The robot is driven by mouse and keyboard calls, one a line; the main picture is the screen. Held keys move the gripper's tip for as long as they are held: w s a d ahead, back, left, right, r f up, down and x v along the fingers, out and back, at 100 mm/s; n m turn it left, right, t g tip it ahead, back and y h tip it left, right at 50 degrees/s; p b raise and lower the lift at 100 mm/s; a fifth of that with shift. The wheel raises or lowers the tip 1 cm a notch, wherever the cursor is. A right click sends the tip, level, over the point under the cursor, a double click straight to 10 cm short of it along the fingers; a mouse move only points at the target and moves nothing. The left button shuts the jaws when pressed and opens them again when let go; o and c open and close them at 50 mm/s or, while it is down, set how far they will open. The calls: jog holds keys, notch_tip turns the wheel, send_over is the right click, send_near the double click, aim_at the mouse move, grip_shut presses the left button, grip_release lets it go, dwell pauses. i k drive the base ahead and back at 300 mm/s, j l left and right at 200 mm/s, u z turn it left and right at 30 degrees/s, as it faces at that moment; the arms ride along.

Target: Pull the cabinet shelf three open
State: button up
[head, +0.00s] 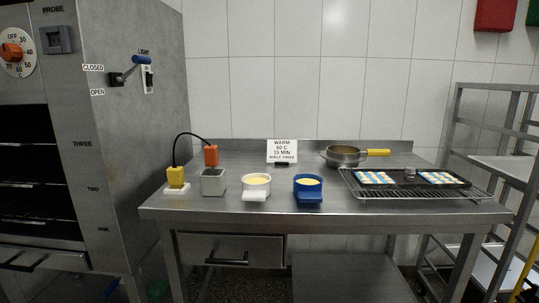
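A steel cabinet (120,150) stands at the left and is cut off by the left edge. Its front opening is dark, with shelf labels on the right-hand frame: THREE (82,143) at the top, TWO (92,188) below, ONE (103,229) lowest. Wire racks show dimly inside at the lower levels. A lever with a blue knob (141,59) is on the cabinet's side, near CLOSED and OPEN labels. My gripper is not in view.
A metal rack stands at right.

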aim_at(11, 135)
jog(key=u, duration=1.45)
